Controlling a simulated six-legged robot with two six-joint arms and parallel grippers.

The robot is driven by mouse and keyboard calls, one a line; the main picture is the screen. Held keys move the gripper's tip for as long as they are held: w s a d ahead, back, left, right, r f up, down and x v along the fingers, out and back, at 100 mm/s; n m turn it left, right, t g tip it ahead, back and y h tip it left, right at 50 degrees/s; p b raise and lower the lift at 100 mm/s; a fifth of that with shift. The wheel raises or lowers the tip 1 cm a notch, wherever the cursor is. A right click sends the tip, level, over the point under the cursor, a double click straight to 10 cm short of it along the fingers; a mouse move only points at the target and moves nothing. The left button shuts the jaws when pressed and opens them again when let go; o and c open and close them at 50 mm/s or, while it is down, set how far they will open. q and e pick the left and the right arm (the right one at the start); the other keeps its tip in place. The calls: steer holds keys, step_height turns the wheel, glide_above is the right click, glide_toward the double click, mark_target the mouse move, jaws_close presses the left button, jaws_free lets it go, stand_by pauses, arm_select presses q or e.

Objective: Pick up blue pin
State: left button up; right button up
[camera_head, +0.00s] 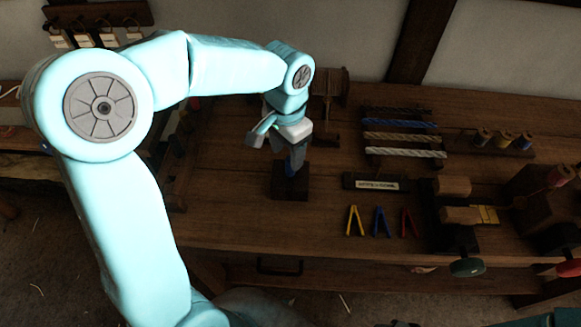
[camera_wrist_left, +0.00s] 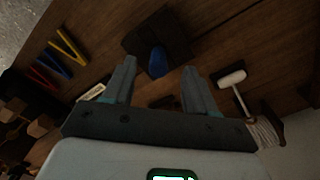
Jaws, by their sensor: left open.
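A blue pin (camera_head: 289,169) stands upright in a dark block (camera_head: 288,188) on the wooden bench. My left gripper (camera_head: 296,163) points down just above the block, with its fingers partly hiding the pin. In the left wrist view the blue pin (camera_wrist_left: 157,62) shows its rounded top between the fingertips of my open left gripper (camera_wrist_left: 159,68). There is a gap on each side, and I cannot tell how deep the fingers reach along it. My right gripper is not in view.
Yellow, blue and red V-shaped pieces (camera_head: 381,222) lie right of the block. Several rope samples (camera_head: 400,124) lie behind them. Spools (camera_head: 503,140) and a wooden clamp-like fixture (camera_head: 455,214) stand at the right. The bench between block and V-shaped pieces is clear.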

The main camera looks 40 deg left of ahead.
mark_target(290, 172)
arm_select(q)
steer(key=shift+f, duration=0.45)
steer(key=shift+w+f, duration=0.15)
steer(key=shift+f, duration=0.15)
steer(key=f, duration=0.4)
steer(key=shift+w+d+f+p, duration=0.1)
steer(key=shift+w+f+p, duration=0.2)
steer(key=shift+f, duration=0.1)
steer(key=shift+d+r, duration=0.1)
steer(key=shift+c, duration=0.3)
jaws_close()
